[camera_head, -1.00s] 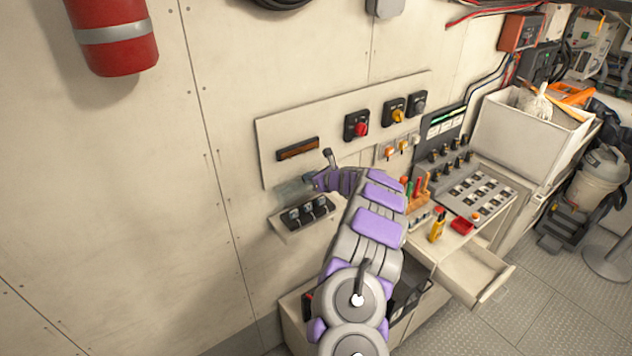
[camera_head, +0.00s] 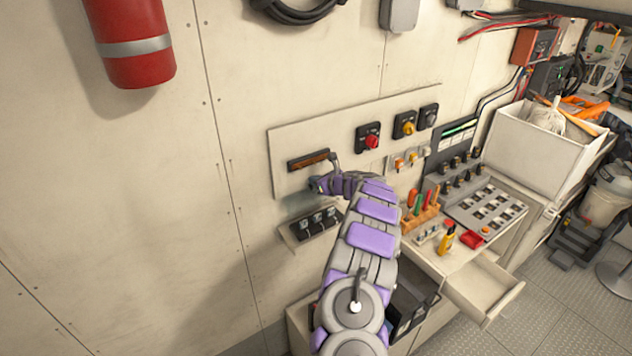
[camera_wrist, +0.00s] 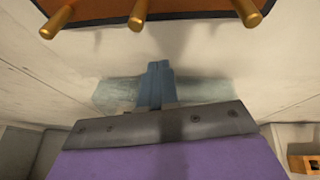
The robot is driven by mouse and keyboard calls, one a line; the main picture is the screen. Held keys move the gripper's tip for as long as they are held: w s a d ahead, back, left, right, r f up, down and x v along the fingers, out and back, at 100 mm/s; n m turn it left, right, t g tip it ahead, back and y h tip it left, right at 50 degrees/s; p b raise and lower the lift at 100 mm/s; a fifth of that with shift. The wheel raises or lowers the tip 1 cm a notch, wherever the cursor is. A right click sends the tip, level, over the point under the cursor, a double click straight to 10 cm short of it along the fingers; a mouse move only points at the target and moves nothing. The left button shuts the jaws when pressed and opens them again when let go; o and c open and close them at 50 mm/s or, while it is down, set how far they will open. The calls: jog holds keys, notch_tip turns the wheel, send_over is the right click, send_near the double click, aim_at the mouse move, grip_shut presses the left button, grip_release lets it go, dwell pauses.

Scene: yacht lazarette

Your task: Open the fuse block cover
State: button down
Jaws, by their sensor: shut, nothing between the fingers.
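The fuse block (camera_head: 318,226) is a small wall unit with several black fuse holders on a pale base. A pale, see-through pane, which looks like its cover (camera_head: 298,202), shows just above the holders against the wall. It appears raised off them, but its exact angle is hard to tell. My gripper (camera_head: 316,184) is shut and empty just above the pane. In the wrist view, the closed blue-grey fingers (camera_wrist: 157,72) overlap the pane (camera_wrist: 112,95); I cannot tell whether they touch it. My forearm hides the area right of the fuse block.
A brown bar (camera_head: 308,160) with brass posts (camera_wrist: 137,14) is on the wall panel above my gripper. Red and yellow rotary switches (camera_head: 369,138) are to its right. A bench with tools and an open drawer (camera_head: 485,290) stands at right. The left wall is clear below the extinguisher (camera_head: 130,45).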

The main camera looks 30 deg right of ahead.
jog(key=b+v, duration=0.2)
jog(key=v, duration=1.5)
jog(key=shift+s, duration=0.1)
